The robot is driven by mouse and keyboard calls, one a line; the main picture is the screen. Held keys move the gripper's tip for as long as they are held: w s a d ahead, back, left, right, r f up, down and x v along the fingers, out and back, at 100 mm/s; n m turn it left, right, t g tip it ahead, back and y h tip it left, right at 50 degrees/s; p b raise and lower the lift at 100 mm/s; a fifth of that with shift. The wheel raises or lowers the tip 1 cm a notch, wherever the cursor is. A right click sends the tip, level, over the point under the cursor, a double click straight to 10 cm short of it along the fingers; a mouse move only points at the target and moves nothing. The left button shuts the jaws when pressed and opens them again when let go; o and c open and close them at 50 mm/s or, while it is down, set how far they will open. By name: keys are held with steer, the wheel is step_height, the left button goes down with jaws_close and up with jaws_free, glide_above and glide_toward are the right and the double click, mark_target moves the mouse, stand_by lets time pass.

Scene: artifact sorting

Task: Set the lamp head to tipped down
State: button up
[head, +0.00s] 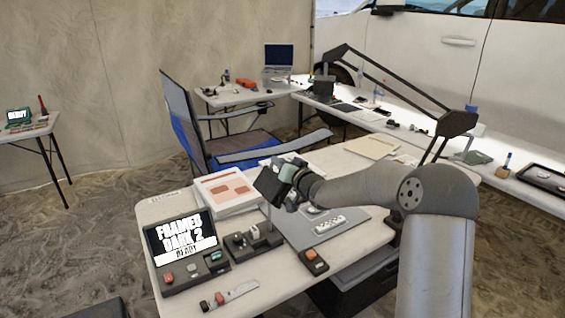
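A dark jointed desk lamp stands at the right of the near table; its two-bar arm (395,78) rises from an elbow (457,123) toward the upper left. The lamp head (325,70) hangs at the far end of that arm, small and dark against the back tables, so its exact tilt is hard to read. My gripper (272,186) is over the near table, left of and well apart from the lamp head in the picture. Its fingers are dark and seen at an angle; their opening is unclear.
The near table (350,255) holds a screen console (182,240), a white-and-red box (226,190), a switch block (254,241), a grey mat (312,231) and a small remote-like device (314,262). A blue chair (235,140) stands behind it. Cluttered tables line the back and right.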

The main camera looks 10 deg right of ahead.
steer(key=shift+o, duration=0.7)
steer(key=b+v, duration=0.1)
steer(key=v, duration=1.6)
steer(key=shift+s, duration=0.2)
steer(key=s+a+f+g+h+p, duration=0.1)
steer(key=s+g, duration=0.4)
steer(key=s, duration=0.6)
steer(key=s+a+f+g+h+p, duration=0.1)
steer(key=s+g, duration=0.4)
steer(key=s, duration=0.7)
steer(key=s+a+f+n+g+h+p, duration=0.1)
steer(key=s+g+h, duration=0.4)
steer(key=s, duration=0.7)
step_height(320, 180, down, 3)
steer(key=shift+a+r+g+p, duration=0.2)
steer(key=shift+a+g+p, duration=0.3)
steer(key=shift+p, duration=0.5)
